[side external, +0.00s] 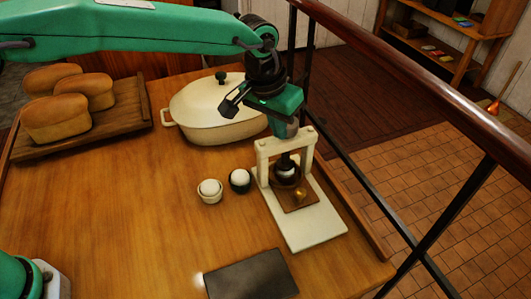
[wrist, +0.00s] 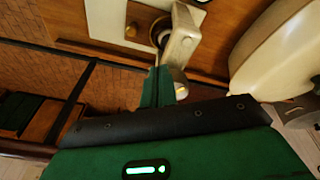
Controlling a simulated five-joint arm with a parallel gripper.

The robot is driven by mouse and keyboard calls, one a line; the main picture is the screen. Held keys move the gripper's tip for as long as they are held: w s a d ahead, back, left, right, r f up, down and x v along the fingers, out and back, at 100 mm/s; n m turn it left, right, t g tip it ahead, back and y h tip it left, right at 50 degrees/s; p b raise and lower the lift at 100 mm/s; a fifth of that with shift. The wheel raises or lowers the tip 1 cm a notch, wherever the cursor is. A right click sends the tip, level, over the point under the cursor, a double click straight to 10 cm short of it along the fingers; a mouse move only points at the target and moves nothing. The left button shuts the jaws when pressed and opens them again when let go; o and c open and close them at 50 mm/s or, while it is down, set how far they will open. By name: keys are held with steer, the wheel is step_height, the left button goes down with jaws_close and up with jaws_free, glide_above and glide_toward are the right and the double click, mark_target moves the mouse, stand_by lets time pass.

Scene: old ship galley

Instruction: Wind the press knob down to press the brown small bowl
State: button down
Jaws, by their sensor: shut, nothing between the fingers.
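The press (side external: 311,222) has a cream base and an upright frame with a crossbar, at the right of the table. Its frame also shows at the top of the wrist view (wrist: 184,38). A small dark brown bowl (side external: 287,180) sits under the ram, on a brown plate; the ram partly hides it. My gripper (side external: 286,134) is shut and points down at the top of the crossbar. In the wrist view its green fingers (wrist: 158,88) are beside a pale rounded piece, perhaps the knob (wrist: 180,86). I cannot tell whether they touch it.
A pale cup (side external: 209,193) and a dark cup (side external: 240,182), each with a white ball, stand left of the press. A lidded cream pot (side external: 215,108) stands behind. Loaves lie on a board (side external: 95,125). A dark slab (side external: 252,275) lies in front. A railing (side external: 420,75) runs along the right.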

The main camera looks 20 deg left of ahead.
steer(key=shift+w, duration=0.3)
stand_by(0.5)
steer(key=shift+w+a+r, duration=0.1)
steer(key=shift+w+a, duration=0.15)
steer(key=shift+a, duration=0.35)
stand_by(0.8)
steer(key=shift+s, duration=0.1)
steer(key=shift+s+a, duration=0.15)
steer(key=shift+s, duration=0.2)
steer(key=v, duration=0.3)
steer(key=w+v, duration=0.1)
steer(key=v, duration=0.1)
steer(key=shift+d+r, duration=0.35)
steer(key=shift+r, duration=0.15)
stand_by(0.3)
